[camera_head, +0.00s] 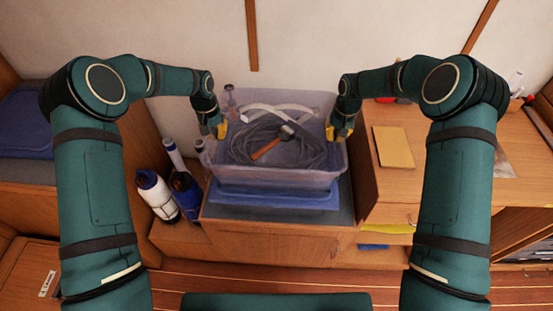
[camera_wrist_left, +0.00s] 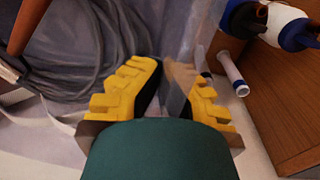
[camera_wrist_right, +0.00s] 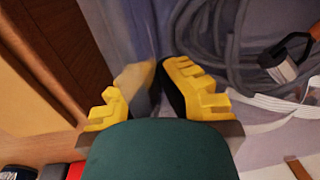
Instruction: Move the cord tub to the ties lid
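The cord tub (camera_head: 280,178) is a translucent, pale violet box. It holds a grey coiled cord (camera_head: 240,146), a white strap and a wooden-handled tool. It is directly over a blue lid-like piece (camera_head: 275,201); I cannot tell whether they touch. My left gripper (camera_head: 219,128) is at the tub's left wall, with the wall between its yellow fingers (camera_wrist_left: 167,75), shut on it. My right gripper (camera_head: 333,131) is likewise shut on the right wall (camera_wrist_right: 164,70). Another blue lid or box (camera_head: 28,122) lies on the left bench. I cannot tell which blue piece is the ties lid.
White and dark bottles (camera_head: 157,196) stand left of the tub. The wooden counter (camera_head: 400,195) on the right bears a tan board (camera_head: 393,147) and rises close beside the tub. A grey mat (camera_head: 225,213) shows around the blue piece. The wall is behind.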

